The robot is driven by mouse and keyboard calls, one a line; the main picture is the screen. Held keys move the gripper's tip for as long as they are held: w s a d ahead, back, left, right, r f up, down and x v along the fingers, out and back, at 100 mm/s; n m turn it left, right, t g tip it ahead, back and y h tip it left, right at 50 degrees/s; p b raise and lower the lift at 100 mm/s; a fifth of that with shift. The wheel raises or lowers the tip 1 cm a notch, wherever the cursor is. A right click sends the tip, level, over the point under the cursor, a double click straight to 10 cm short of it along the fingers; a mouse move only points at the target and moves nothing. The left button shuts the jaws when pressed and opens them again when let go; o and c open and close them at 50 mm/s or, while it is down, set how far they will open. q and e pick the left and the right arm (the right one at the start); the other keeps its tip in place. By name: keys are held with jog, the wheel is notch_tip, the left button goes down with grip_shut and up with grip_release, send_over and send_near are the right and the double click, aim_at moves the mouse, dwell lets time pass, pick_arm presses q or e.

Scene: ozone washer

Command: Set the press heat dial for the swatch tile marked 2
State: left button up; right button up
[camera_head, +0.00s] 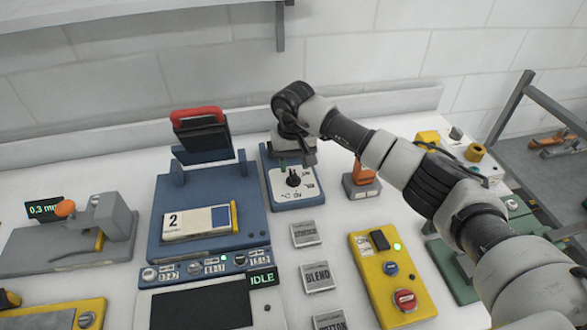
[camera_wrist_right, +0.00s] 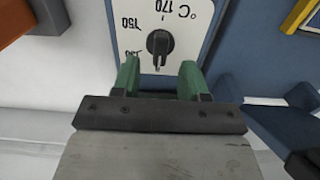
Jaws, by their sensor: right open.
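In the wrist view the dial knob (camera_wrist_right: 160,42) stands among upside-down marks, with 150 and 170 readable and another partly hidden. I cannot tell its exact setting. My right gripper (camera_head: 296,162) is open just behind the dial. Its green fingers (camera_wrist_right: 159,80) are apart, with the knob beyond their tips and nothing between them. The swatch tile marked 2 (camera_head: 190,224) lies on the blue press (camera_head: 212,190). My left gripper is out of view.
A yellow control box (camera_head: 390,275) with a red knob stands further right. An orange-topped device (camera_head: 361,182) stands close beside the dial. A panel reads IDLE (camera_head: 262,279).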

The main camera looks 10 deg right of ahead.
aim_at(293, 175)
jog(key=shift+f+p, duration=0.3)
jog(key=shift+f, duration=1.65)
grip_shut()
